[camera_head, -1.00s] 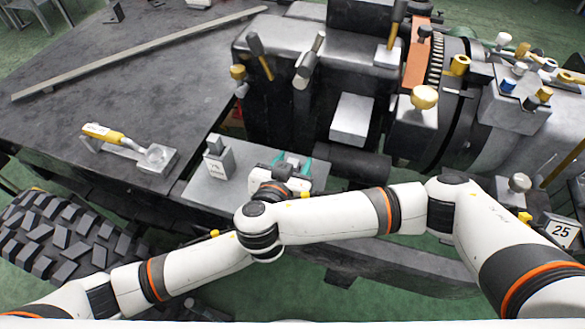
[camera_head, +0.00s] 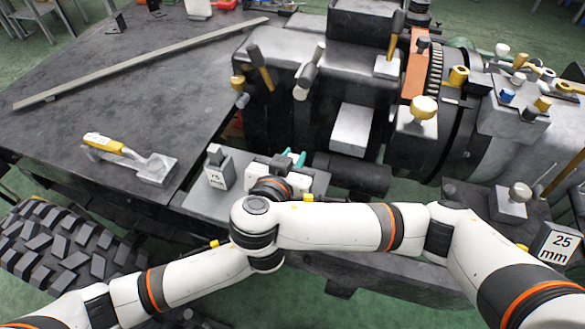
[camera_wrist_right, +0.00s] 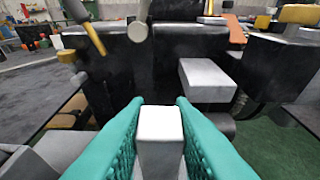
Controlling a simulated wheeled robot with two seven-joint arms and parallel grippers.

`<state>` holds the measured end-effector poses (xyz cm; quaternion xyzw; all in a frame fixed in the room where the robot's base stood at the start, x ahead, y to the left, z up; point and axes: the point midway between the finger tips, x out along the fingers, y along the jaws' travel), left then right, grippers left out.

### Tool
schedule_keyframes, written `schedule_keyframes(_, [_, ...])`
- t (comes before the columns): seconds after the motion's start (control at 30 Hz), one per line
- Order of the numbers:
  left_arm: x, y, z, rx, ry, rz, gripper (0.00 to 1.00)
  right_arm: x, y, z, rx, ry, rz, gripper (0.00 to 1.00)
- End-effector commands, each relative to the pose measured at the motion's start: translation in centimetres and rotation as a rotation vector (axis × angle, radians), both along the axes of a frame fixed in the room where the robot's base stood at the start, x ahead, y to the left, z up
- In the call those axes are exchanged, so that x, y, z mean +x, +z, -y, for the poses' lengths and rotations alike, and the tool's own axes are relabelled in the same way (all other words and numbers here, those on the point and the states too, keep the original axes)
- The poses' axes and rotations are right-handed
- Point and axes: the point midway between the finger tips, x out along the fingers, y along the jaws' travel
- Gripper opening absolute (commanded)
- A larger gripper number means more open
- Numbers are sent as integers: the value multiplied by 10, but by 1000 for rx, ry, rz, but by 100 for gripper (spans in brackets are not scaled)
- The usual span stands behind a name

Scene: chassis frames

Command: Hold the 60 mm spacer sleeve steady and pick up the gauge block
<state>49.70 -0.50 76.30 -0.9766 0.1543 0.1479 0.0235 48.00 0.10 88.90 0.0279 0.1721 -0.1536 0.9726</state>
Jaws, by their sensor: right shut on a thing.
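My right gripper (camera_head: 291,158) is over the front edge of the grey bench plate. In the right wrist view its teal fingers (camera_wrist_right: 160,135) are shut on a pale grey block (camera_wrist_right: 160,125) with a flat, square top. The lower part of the block is out of sight. A labelled steel block (camera_head: 217,172) with a knob stands on the plate just left of this gripper; its label looks like 75 mm. I cannot make out a sleeve marked 60 mm.
A yellow-handled tool (camera_head: 103,143) lies on a steel stand on the dark table (camera_head: 150,95). A heavy machine (camera_head: 300,95) with hammers on top rises behind. A block marked 25 mm (camera_head: 552,247) stands at the far right. A tyre (camera_head: 60,240) lies at lower left.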

Motion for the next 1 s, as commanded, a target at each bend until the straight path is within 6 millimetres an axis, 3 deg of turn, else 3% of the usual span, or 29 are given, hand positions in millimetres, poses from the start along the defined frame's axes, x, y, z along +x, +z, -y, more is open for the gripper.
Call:
schedule_keyframes(0.3, [0, -1, 0, 1, 0, -2, 19, 0, 45, 0, 3, 0, 1, 0])
schedule_keyframes(0.67, [0, -1, 0, 1, 0, -2, 19, 0, 52, 1, -2, 0, 0, 0])
schedule_keyframes(0.7, [0, -1, 0, 1, 0, -2, 50, 0, 52, 1, -2, 0, 0, 0])
schedule_keyframes(0.8, [0, -1, 0, 1, 0, -2, 67, 0, 52, 1, -2, -1, 1, 0])
schedule_keyframes(0.83, [0, -1, 0, 0, 0, -1, 71, 0, 52, 1, -2, -1, 1, 0])
schedule_keyframes(1.0, [0, 0, 0, 0, 0, -1, 71, 0, 52, 1, -2, -1, 1, 0])
